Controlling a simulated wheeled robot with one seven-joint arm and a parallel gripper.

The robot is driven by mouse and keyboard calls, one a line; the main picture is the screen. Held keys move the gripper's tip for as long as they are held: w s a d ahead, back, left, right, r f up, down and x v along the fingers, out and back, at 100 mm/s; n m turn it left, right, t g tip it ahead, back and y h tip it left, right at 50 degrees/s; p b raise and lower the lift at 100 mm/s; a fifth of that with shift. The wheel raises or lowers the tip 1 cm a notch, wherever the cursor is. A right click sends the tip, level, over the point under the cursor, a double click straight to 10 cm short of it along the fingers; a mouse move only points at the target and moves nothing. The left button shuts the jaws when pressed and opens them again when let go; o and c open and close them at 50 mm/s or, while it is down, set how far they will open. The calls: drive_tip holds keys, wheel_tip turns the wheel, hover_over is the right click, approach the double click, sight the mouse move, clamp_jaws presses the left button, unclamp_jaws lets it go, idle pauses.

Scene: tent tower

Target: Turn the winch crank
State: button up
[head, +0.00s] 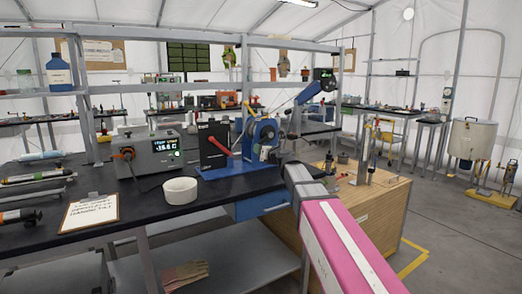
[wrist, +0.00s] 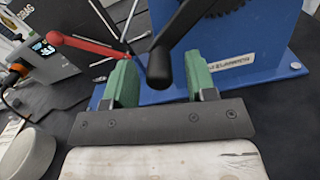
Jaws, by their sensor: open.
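The blue winch (head: 264,130) stands on a blue base plate on the black bench in the head view. In the wrist view its blue side plate (wrist: 245,80) fills the upper right. The black winch crank (wrist: 187,22) runs down from the top to a rounded black end between my fingers. My gripper (wrist: 158,64) has two green fingers, spread apart, one on each side of the crank's end. I see gaps beside it and cannot tell whether either finger touches it. In the head view my arm hides part of the area by the winch.
A red lever (wrist: 85,45) reaches in from the left of the winch. A white ring-shaped roll (head: 180,190) and a grey meter box (head: 148,153) stand to the left on the bench. A wooden cabinet (head: 375,215) is at the right, with open floor beyond.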

drive_tip(key=v, duration=0.9)
drive_tip(key=shift+s+d, duration=0.2)
